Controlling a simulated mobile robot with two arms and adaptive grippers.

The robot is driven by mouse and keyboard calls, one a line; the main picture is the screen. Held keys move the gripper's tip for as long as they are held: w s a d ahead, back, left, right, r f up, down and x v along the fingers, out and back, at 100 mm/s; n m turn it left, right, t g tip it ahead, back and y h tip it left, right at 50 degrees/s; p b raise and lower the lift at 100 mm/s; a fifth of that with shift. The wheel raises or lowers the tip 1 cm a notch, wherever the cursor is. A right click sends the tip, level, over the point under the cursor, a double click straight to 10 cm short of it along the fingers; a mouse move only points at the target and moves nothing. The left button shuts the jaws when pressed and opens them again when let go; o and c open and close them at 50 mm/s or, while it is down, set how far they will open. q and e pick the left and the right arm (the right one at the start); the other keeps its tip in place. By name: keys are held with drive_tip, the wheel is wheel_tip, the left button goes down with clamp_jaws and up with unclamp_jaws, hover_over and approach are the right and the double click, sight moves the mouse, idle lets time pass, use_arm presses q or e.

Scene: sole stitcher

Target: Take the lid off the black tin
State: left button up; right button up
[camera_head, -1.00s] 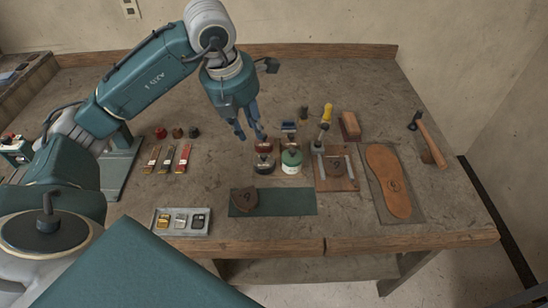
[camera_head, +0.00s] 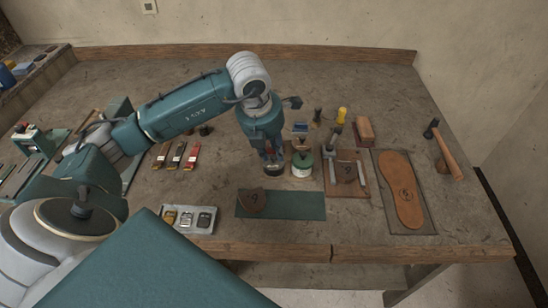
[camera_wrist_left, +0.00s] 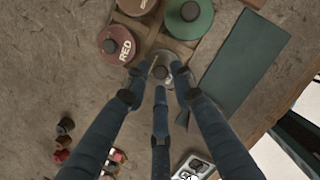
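The black tin (camera_head: 272,171) stands on the bench at the front left of a small group of tins, partly hidden by my left gripper (camera_head: 270,157). In the left wrist view its round greyish lid with a dark knob (camera_wrist_left: 161,72) lies between the fingertips. My left gripper, also in the left wrist view (camera_wrist_left: 158,78), points down with its fingers spread around the lid; whether they touch it I cannot tell. The lid is on the tin. My right gripper is not in view.
A green tin (camera_head: 302,164) stands close on the right, and a red tin (camera_wrist_left: 118,45) stands beside the black tin. A green mat (camera_head: 300,206) and a grey tray (camera_head: 205,226) lie in front.

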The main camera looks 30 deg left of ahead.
use_arm(q)
drive_tip(key=shift+x, duration=0.95)
drive_tip(key=shift+c, duration=0.3)
drive_tip(key=c, duration=0.5)
